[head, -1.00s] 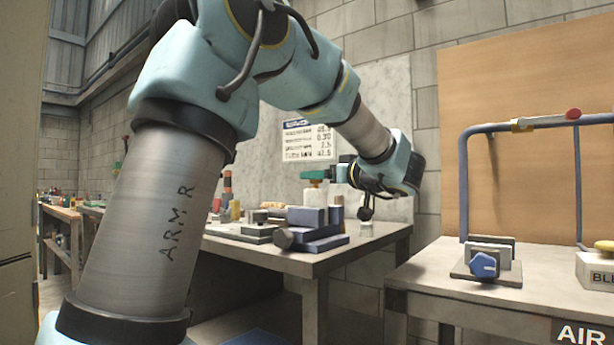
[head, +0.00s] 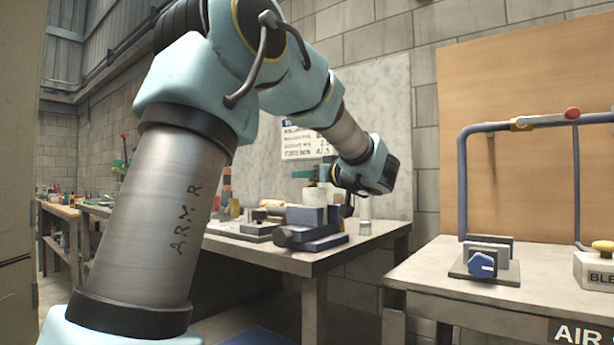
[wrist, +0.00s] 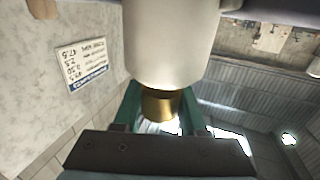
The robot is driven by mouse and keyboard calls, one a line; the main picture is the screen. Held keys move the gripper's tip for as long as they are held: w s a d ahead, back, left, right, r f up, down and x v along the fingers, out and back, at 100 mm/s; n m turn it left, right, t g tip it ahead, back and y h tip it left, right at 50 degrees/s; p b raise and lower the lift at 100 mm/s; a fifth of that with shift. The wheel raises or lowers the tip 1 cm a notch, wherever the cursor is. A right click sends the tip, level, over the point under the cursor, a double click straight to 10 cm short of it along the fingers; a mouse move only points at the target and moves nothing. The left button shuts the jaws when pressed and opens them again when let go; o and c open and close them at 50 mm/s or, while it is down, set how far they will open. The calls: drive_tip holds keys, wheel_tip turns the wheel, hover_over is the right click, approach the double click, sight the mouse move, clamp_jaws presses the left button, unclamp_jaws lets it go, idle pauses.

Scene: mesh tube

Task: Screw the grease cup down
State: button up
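A wide off-white cylinder (wrist: 172,45) fills the top middle of the wrist view, where the surroundings appear upside down. A brass-coloured round part (wrist: 158,103) joins it and sits between the two teal fingers of my gripper (wrist: 160,100). I take these for the grease cup and its fitting, but cannot tell which part is the cup. The fingers lie close along both sides of the brass part; contact is not clear. In the head view my gripper (head: 305,174) is small, above a pale upright cylinder (head: 315,196) behind a blue-grey vise (head: 312,234).
The vise stands on a grey workbench (head: 285,262) against the wall. A second bench at right carries a blue pipe frame (head: 463,190) and a clamp with a blue knob (head: 482,265).

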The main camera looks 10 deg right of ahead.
clamp_jaws()
drive_tip(key=shift+f+m+h+b, duration=0.3)
drive_tip(key=shift+h+b, duration=0.1)
drive_tip(key=shift+b, duration=0.75)
